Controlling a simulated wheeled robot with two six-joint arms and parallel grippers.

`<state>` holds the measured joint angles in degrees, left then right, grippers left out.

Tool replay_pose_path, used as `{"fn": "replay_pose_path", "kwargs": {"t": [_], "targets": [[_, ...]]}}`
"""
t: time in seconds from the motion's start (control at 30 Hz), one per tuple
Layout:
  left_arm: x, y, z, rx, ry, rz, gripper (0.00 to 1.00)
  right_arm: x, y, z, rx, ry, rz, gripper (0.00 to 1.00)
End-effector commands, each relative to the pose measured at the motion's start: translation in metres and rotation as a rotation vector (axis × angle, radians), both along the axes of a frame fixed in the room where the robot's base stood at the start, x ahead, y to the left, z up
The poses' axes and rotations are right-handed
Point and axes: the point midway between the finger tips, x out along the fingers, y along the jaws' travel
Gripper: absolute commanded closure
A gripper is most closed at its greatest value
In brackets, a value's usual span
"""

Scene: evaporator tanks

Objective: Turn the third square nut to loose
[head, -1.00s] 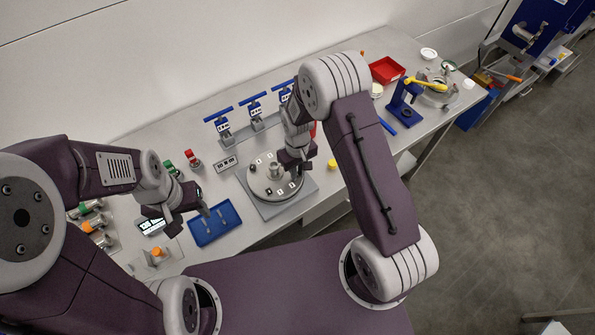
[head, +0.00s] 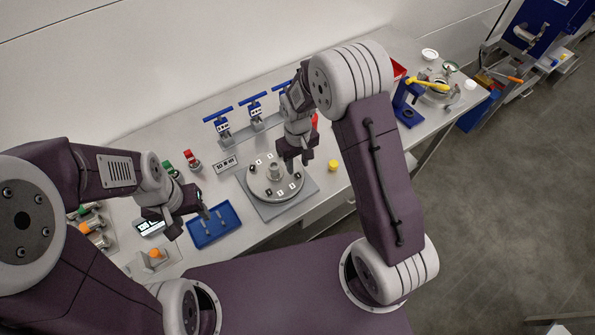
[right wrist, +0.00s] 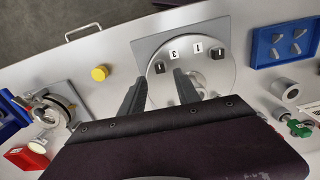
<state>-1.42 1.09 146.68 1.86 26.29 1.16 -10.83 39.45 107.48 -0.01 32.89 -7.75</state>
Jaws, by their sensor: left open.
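The round grey plate (head: 275,190) sits on a square base. It carries small dark square nuts and white number labels around a central post (head: 274,172). My left gripper (head: 203,213) is open and empty near the blue tray.
The blue tray (head: 230,222) with small grey parts lies left of the plate. A row of blue-handled valves (head: 255,112) stands behind. A yellow cap (head: 333,165) sits to the right, and a blue stand with a yellow handle (head: 408,103) further right.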

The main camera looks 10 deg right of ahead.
Motion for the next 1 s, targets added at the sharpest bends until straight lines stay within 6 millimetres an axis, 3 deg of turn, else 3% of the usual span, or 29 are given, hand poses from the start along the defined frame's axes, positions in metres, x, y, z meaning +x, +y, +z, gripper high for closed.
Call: {"fn": "replay_pose_path", "kwargs": {"t": [0.23,0.77,0.9,1.0], "targets": [[0.0,0.0,-0.01,0.0,0.0,0.0,0.48,0.001,0.0,0.038,0.001,-0.002,0.0,0.62],[0.0,0.0,-0.01,0.0,0.0,0.0,0.48,0.0,0.0,0.042,0.0,0.0,0.0,0.62],[0.0,0.0,-0.036,0.0,0.0,0.0,0.48,0.01,-0.012,0.04,0.01,-0.059,-0.035,0.62],[0.0,0.0,-0.066,0.0,0.0,0.0,0.48,-0.019,-0.034,0.037,0.016,-0.088,-0.095,0.62]]}}
